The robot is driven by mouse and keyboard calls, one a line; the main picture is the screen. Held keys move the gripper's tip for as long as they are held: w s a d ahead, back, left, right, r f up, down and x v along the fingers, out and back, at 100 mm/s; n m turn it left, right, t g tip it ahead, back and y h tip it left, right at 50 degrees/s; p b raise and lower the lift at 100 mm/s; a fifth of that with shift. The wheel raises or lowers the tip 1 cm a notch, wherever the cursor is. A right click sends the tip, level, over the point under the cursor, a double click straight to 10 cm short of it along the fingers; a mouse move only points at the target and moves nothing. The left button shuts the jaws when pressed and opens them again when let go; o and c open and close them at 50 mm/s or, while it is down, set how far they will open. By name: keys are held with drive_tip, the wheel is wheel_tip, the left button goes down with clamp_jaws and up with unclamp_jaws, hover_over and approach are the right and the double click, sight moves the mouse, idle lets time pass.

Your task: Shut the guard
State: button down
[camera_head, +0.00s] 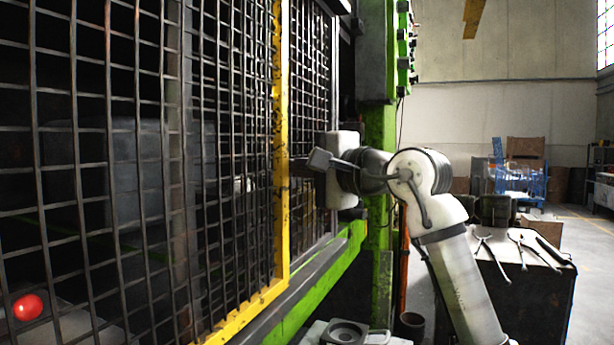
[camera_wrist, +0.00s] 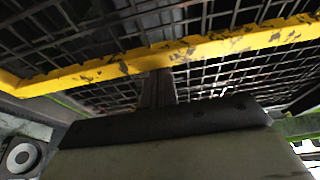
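The guard is a dark wire-mesh panel with a chipped yellow frame (camera_head: 281,150), standing in front of the press on the left of the head view. Its yellow edge bar (camera_wrist: 200,48) crosses the upper part of the wrist view. My gripper (camera_head: 294,166) reaches left toward the upright yellow edge, at about mid-height. In the wrist view the dark fingers (camera_wrist: 157,88) are close together and end at or just short of the yellow bar. I cannot tell whether they touch it. Nothing shows held between them.
A red ball-like knob (camera_head: 28,307) shows behind the mesh at lower left. A green rail (camera_head: 318,280) runs below the guard, and a green press column (camera_head: 378,130) stands behind my arm. A dark bench with wrenches (camera_head: 530,270) is at right. Open floor lies beyond.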

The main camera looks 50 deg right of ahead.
drive_tip(key=s+a+b, duration=0.1)
drive_tip(key=a+b, duration=0.1)
drive_tip(key=a, duration=0.4)
drive_tip(key=s+a+b, duration=0.2)
drive_tip(key=a, duration=0.5)
drive_tip(key=s+a+b, duration=0.2)
drive_tip(key=a+b, duration=0.1)
drive_tip(key=a, duration=0.3)
drive_tip(key=shift+s+a, duration=0.15)
drive_tip(key=shift+s, duration=0.1)
drive_tip(key=shift+w+d+r, duration=0.1)
drive_tip(key=shift+w+d, duration=0.05)
drive_tip(key=shift+d, duration=0.1)
drive_tip(key=d, duration=0.4)
drive_tip(key=shift+p, duration=0.3)
approach(235, 176)
drive_tip(key=shift+s+a+b, duration=0.1)
drive_tip(key=shift+s+b, duration=0.35)
drive_tip(key=shift+s, duration=0.5)
